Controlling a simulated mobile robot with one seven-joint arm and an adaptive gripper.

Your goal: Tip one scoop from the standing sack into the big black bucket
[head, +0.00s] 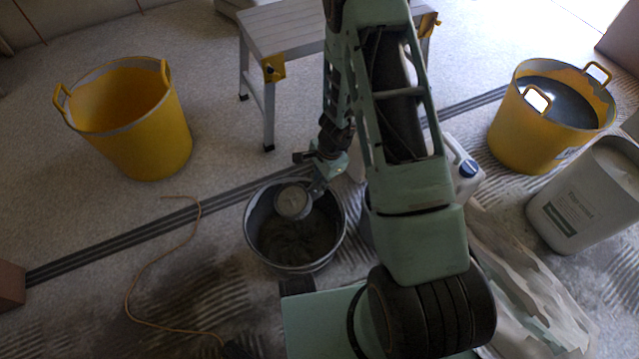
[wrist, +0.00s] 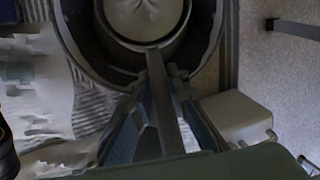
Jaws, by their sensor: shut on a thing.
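My gripper (head: 317,187) is shut on the handle of a round scoop (head: 292,201). The handle also shows between the fingers in the wrist view (wrist: 164,105). The scoop holds pale powder (wrist: 145,14) and looks roughly level. It is over the opening of the big black bucket (head: 337,243), toward its far side; its exact height above the rim is hard to tell. Dark material lies in that bucket. The standing sack (head: 582,208), pale with a green label, is upright and open at the far right, with pale contents visible at its top.
A yellow tub (head: 140,135) stands at left, another yellow tub (head: 530,130) with grey contents at right. A step platform (head: 285,30) is behind. A cord (head: 150,270) crosses the floor at left.

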